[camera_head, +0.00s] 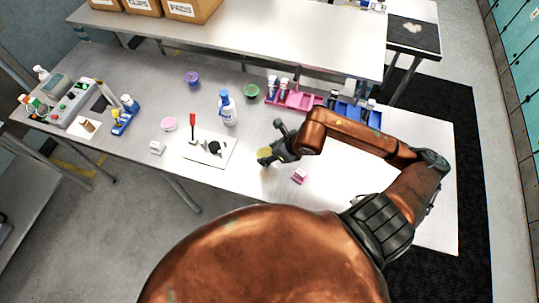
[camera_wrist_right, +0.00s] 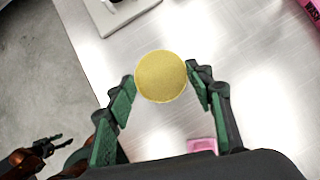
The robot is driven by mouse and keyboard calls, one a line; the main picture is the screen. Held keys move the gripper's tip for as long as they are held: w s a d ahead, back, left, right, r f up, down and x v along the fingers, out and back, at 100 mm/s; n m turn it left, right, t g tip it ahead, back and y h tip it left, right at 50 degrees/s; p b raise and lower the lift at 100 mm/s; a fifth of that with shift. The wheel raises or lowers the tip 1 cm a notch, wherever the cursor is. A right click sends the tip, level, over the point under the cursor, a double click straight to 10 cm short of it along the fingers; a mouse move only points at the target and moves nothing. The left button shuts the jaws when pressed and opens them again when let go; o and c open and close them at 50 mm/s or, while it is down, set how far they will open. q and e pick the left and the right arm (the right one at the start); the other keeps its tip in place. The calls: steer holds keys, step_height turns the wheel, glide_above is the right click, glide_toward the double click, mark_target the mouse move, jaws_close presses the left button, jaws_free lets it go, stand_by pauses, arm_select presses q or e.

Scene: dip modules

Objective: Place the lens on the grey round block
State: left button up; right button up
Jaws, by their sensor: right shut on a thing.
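My right gripper (camera_head: 272,153) is above the metal table, right of the white board. It is shut on the lens (camera_head: 264,154), a round yellow disc. In the right wrist view the lens (camera_wrist_right: 161,76) sits between the two green-padded fingertips, its flat face toward the camera. A dark grey round block (camera_head: 213,147) appears to stand on the white board (camera_head: 222,160), left of the gripper and apart from the lens; its details are too small to tell. My left gripper (camera_wrist_right: 48,146) shows small at the lower left of the right wrist view, away from the lens.
A white bottle with a blue cap (camera_head: 228,108) stands behind the board. A red-handled tool (camera_head: 193,125) is by the board's left part. A pink block (camera_head: 300,175) lies right of the gripper. Pink (camera_head: 300,101) and blue (camera_head: 352,113) racks stand behind. The right front table is clear.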

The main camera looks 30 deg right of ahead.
mark_target(269, 152)
steer(key=shift+w+d+f, duration=0.3)
steer(key=shift+w+f, duration=0.1)
steer(key=shift+f, duration=0.25)
steer(key=shift+w+d+f, duration=0.25)
steer(key=shift+w+f, duration=0.15)
steer(key=shift+f, duration=0.2)
step_height(269, 152, down, 3)
steer(key=shift+r+p, duration=0.1)
steer(key=shift+p, duration=0.5)
steer(key=o, duration=1)
steer(key=shift+c, duration=0.2)
steer(key=shift+s+r, duration=0.1)
steer(key=b+v, duration=0.1)
steer(key=v, duration=1)
steer(key=shift+s+r+b, duration=0.15)
steer(key=shift+r+b, duration=0.15)
steer(key=shift+r, duration=0.05)
steer(key=shift+d, duration=0.1)
